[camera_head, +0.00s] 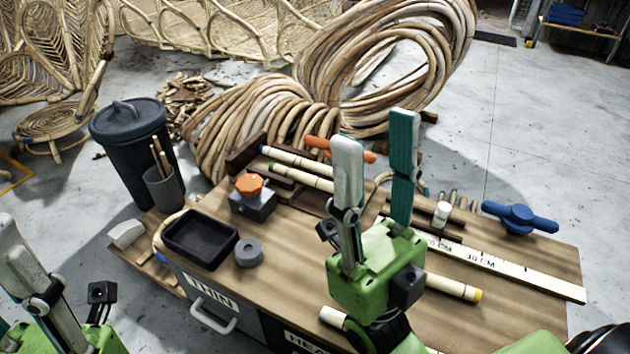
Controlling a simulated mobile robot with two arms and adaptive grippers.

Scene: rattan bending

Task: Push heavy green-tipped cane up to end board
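A pale cane with a green tip (300,179) lies on the workbench, its green end pointing left. A dark upright board (243,158) stands left of that end, perhaps the end board; I cannot tell whether they touch. The cane's right part is hidden behind my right gripper. A blue-tipped cane (298,160) lies just behind it. My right gripper (376,130) is open, fingers up and well apart, nothing between them. My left gripper (22,265) is cut off at the lower left, away from the canes; only one finger shows clearly.
A yellow-ended cane (455,288) lies at the bench's right front. A ruler board (520,273), blue knob (519,217), orange-knobbed block (251,196), black tray (198,258) and grey ring (248,252) are on the bench. A THIN-labelled bin (190,295) is at the front.

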